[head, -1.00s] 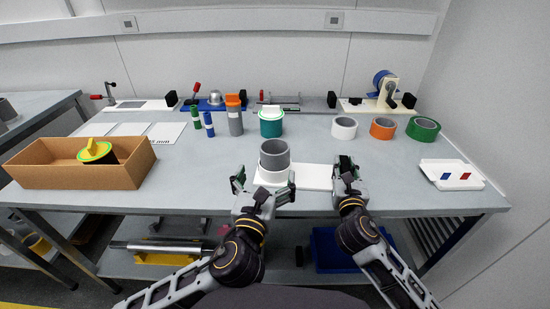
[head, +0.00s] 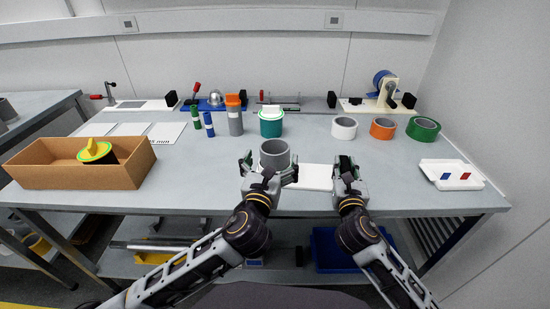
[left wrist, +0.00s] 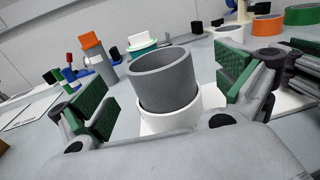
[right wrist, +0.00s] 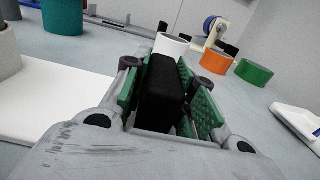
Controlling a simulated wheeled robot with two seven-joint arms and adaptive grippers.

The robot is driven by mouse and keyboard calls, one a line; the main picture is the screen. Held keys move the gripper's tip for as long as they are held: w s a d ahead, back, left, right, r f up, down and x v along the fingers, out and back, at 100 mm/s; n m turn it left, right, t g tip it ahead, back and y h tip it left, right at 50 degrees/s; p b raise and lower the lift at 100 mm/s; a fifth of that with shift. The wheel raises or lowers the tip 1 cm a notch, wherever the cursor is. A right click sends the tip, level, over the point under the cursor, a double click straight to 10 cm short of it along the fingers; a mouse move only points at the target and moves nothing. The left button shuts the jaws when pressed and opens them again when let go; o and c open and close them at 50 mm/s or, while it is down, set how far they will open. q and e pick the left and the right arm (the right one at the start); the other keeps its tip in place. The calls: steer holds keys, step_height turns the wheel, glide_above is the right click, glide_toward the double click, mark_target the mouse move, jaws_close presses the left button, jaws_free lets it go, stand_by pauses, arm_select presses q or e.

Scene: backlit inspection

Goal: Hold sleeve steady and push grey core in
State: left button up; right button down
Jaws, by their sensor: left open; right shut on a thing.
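The grey core (head: 275,148), a hollow cylinder, stands upright with its upper part above the white sleeve; it also shows in the left wrist view (left wrist: 163,80). The white sleeve (left wrist: 172,122) surrounds its lower part and is mostly hidden by my left gripper in the head view. The sleeve stands at the left end of a white base plate (head: 316,177). My left gripper (head: 268,166) is open, fingers to either side of the core and sleeve, with gaps visible in the left wrist view. My right gripper (head: 346,166) is shut on a black block (right wrist: 163,88) at the plate's right end.
An open brown box (head: 80,174) with a yellow-handled item is at the left. A teal tub (head: 270,124) and an orange-capped grey tube (head: 235,120) stand behind. Tape rolls (head: 382,129) and a white tray (head: 450,174) are at the right. Table between is clear.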

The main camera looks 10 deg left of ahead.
mark_target(277, 139)
arm_select(q)
steer(key=shift+w+d+r, duration=0.1)
steer(key=shift+w+r, duration=0.1)
steer(key=shift+w, duration=1.15)
steer(key=shift+w+d+r, duration=0.1)
steer(key=shift+w+r, duration=0.05)
steer(key=shift+w, duration=1.15)
steer(key=c, duration=1.2)
steer(key=shift+r, duration=0.15)
steer(key=shift+r, duration=4.85)
